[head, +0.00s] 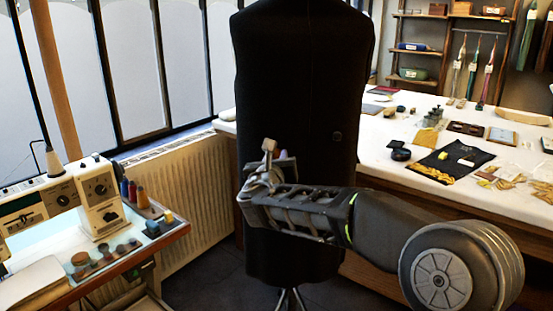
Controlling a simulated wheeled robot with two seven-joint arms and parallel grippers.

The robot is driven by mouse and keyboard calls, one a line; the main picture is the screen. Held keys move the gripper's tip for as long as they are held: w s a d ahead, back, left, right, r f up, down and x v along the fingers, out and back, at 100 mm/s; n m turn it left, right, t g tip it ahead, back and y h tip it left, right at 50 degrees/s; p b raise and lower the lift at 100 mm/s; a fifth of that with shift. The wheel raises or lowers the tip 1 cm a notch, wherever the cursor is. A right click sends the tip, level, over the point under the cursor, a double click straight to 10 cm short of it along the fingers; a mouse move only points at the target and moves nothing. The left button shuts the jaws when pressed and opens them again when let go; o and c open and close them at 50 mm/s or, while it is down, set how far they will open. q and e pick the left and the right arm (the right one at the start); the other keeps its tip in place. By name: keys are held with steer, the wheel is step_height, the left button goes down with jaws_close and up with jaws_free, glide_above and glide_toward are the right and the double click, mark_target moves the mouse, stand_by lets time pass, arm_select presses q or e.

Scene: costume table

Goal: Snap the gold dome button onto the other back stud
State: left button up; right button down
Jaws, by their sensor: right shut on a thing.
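A black coat (300,80) hangs on a dress form in the middle of the head view, with its back seam facing me. A small dark round fitting (337,136), perhaps a stud, shows on its right half. My right gripper (269,160) comes in from the right and is in front of the left half of the coat at waist height. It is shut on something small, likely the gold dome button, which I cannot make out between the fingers. The gripper and forearm hide that part of the coat, and I cannot tell whether they touch it. My left gripper is out of view.
A white-topped table (390,165) behind on the right holds a black cloth (450,160) and several small items. A sewing machine (100,195) stands on a small table at the left. A radiator (195,180) and windows are behind. Floor shows between the small table and the dress form.

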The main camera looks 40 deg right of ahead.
steer(key=shift+w+d, duration=0.1)
steer(key=p, duration=0.2)
glide_toward(281, 139)
steer(key=shift+x, duration=2.7)
steer(key=shift+w+d, duration=0.35)
steer(key=shift+d, duration=0.1)
steer(key=c, duration=1.1)
jaws_free()
steer(key=shift+c, duration=0.2)
steer(key=shift+o, duration=0.2)
steer(key=o, duration=0.4)
steer(key=shift+o, duration=0.2)
steer(key=shift+a, duration=0.1)
